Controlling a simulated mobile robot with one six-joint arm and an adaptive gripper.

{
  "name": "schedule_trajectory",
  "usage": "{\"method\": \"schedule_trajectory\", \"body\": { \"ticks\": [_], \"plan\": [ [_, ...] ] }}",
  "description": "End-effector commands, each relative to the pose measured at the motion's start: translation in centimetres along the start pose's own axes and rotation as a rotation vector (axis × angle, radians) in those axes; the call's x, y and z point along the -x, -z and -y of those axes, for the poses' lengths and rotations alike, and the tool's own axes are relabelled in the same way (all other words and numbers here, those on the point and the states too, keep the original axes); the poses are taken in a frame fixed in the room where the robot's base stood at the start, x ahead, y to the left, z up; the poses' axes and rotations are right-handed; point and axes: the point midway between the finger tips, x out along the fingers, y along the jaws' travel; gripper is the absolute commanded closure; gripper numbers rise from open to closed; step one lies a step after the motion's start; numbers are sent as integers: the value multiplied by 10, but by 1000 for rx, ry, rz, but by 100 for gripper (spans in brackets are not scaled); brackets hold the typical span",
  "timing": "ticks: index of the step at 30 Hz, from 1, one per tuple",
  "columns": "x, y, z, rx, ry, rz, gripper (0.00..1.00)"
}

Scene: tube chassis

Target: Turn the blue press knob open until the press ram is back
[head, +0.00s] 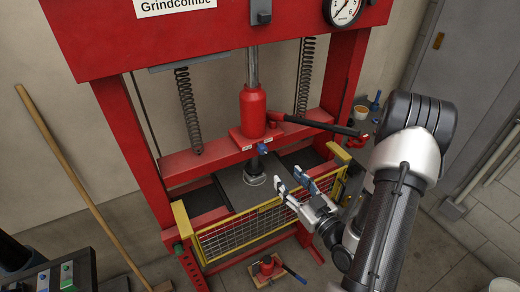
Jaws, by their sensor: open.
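The blue press knob (263,149) sits at the front foot of the red bottle jack (253,112), on a red base with small white labels. The dark press ram (255,168) shows below the red crossbeam, over the dark press bed (248,190). I cannot tell whether it touches what lies under it. My gripper (287,181) is open with its fingers apart, below and to the right of the knob. Its fingers look empty and clear of the knob, above the yellow-framed guard.
The yellow mesh guard (240,233) stands across the front of the press. A black-handled lever (318,124) sticks out right from the jack. Springs (187,110) hang beside it. A broom handle (80,170) leans left. A small red jack (267,266) is on the floor.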

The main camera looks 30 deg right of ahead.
Motion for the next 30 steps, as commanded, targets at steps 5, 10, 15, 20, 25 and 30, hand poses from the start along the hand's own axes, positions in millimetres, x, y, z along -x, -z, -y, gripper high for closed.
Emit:
{"method": "schedule_trajectory", "body": {
  "ticks": [5, 10, 15, 20, 25, 30],
  "plan": [
    [-40, 2, 3, 6, 9, -3, 52],
    [-78, 1, 2, 7, 5, -3, 52],
    [-113, 1, 2, 7, 5, -2, 52],
    [-137, 0, 1, 5, 2, -2, 52],
    [-150, 0, 0, 5, 1, -1, 52],
    [-153, 0, 0, 4, 0, 0, 52]
  ]
}}
